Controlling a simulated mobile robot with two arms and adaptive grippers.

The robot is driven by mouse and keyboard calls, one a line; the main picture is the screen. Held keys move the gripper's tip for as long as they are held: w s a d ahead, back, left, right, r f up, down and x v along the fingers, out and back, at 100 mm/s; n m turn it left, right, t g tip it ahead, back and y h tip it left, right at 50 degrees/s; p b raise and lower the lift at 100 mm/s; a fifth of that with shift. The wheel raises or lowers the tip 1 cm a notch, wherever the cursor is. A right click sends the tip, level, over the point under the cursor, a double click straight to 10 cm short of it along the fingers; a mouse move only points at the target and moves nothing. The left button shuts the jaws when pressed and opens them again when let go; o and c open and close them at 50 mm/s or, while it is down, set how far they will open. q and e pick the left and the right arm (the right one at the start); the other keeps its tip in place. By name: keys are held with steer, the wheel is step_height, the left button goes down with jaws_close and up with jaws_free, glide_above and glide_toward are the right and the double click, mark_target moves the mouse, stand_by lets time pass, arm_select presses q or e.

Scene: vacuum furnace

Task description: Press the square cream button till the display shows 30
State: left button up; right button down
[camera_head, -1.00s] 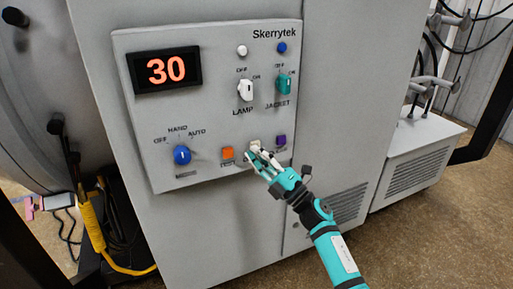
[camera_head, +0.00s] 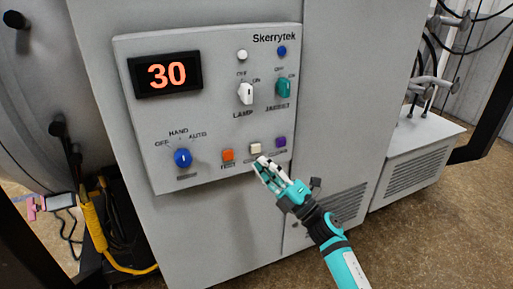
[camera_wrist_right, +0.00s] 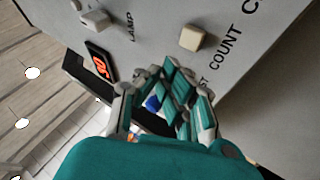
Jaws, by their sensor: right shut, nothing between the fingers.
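The square cream button (camera_head: 255,148) sits in the bottom row of the grey control panel, between an orange button and a purple one. It also shows in the right wrist view (camera_wrist_right: 193,37), near the printed word COUNT. The display (camera_head: 165,73) at the panel's upper left reads 30 in orange digits. My right gripper (camera_head: 262,162) is shut and empty, its fingertips just below the cream button. In the head view the whole button face shows, and the wrist view shows the fingers apart from it. My left gripper is not in view.
Close by on the panel are the orange button (camera_head: 228,155), purple button (camera_head: 281,143), blue knob (camera_head: 182,157), white lamp switch (camera_head: 246,93) and green jacket switch (camera_head: 283,89). Free room lies in front of the panel.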

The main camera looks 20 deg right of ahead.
steer(key=shift+s, duration=1.15)
